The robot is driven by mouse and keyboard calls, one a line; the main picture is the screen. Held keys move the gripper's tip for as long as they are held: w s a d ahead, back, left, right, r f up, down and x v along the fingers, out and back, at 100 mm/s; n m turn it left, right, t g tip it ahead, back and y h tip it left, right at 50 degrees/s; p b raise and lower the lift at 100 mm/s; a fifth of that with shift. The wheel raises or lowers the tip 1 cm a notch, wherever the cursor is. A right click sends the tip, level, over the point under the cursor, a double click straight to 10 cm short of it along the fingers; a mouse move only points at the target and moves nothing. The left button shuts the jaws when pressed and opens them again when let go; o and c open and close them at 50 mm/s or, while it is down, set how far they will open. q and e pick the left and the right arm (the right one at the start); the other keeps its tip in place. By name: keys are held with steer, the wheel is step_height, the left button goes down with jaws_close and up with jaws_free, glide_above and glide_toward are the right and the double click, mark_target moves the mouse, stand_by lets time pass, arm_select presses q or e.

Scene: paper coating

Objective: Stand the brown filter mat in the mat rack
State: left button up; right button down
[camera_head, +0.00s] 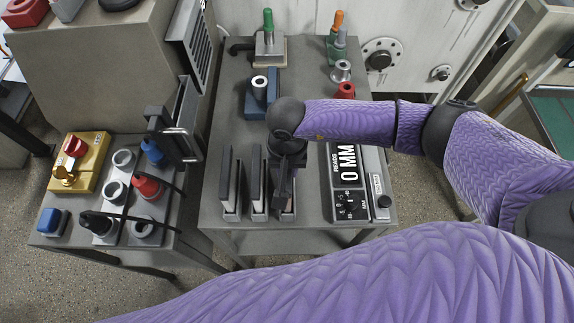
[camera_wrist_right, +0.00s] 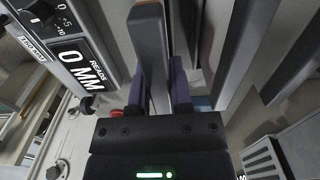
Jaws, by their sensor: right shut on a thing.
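My right gripper (camera_head: 284,188) points down over the right end of the mat rack (camera_head: 259,217). In the right wrist view, the gripper (camera_wrist_right: 160,92) is shut on an upright flat slab with a dark grey-brown edge (camera_wrist_right: 150,42), which I take to be the filter mat. In the head view the gripper and wrist hide most of this slab, and its brown colour is not clear. Its lower end is at the rack's right slot; I cannot tell whether it is fully seated. Two other dark upright slabs (camera_head: 256,180) stand in the rack to the left. My left gripper is out of view.
A gauge box reading 0 MM (camera_head: 347,160) stands close right of the rack. A blue block (camera_head: 256,100) is behind it, with handled tools (camera_head: 268,45) farther back. A lower left table holds a grey holder with red and blue knobs (camera_head: 148,187).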

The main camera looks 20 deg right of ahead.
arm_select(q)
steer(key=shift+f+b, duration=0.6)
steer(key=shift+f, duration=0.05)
arm_select(e)
steer(key=shift+f, duration=0.65)
steer(key=shift+c, duration=2.2)
jaws_free()
step_height(320, 180, up, 9)
steer(key=shift+r+p, duration=0.15)
steer(key=shift+p, duration=0.3)
steer(key=shift+r, duration=0.35)
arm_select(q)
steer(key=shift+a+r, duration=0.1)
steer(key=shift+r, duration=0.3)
